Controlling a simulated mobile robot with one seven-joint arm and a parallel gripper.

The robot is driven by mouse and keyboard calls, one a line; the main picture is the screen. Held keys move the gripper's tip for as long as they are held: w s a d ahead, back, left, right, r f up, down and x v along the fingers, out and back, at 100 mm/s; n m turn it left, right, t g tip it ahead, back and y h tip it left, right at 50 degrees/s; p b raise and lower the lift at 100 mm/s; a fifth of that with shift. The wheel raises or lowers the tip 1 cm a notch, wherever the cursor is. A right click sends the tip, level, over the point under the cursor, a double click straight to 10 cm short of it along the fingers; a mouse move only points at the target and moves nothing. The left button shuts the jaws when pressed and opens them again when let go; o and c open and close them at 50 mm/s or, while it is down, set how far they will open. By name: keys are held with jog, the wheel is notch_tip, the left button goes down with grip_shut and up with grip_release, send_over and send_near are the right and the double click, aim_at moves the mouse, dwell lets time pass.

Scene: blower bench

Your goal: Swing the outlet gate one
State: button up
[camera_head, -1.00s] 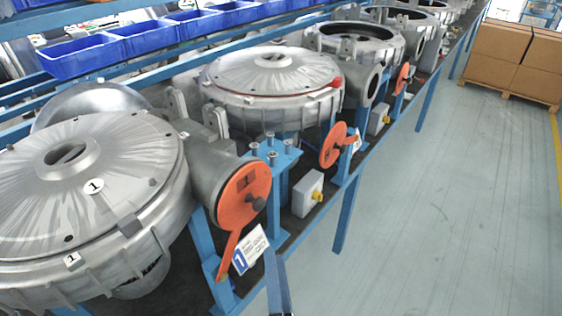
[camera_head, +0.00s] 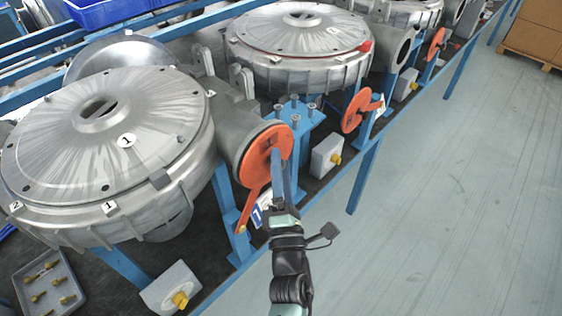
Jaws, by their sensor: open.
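The outlet gate one (camera_head: 262,158) is an orange disc with an arm hanging down to the lower left. It lies over the mouth of the grey outlet pipe (camera_head: 233,125) of the nearest blower (camera_head: 95,140), whose lid carries "1" labels. A white and blue tag (camera_head: 257,215) marked 1 hangs beside the gate's arm, partly hidden. My gripper (camera_head: 278,158) is in front of the disc's right part, its slim blue-grey fingers pointing up and overlapping it. The fingers are open with nothing seen between them. Whether they touch the gate cannot be told.
A blue post with bolts (camera_head: 295,115) and a grey box with a yellow knob (camera_head: 326,155) are close behind my gripper. The floor (camera_head: 450,210) to the right is clear.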

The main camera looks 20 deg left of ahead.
jog(key=shift+w+a+r, duration=0.1)
jog(key=shift+w+a, duration=0.05)
jog(key=shift+w, duration=0.15)
jog(key=shift+c, duration=0.3)
grip_shut()
dwell(1.0)
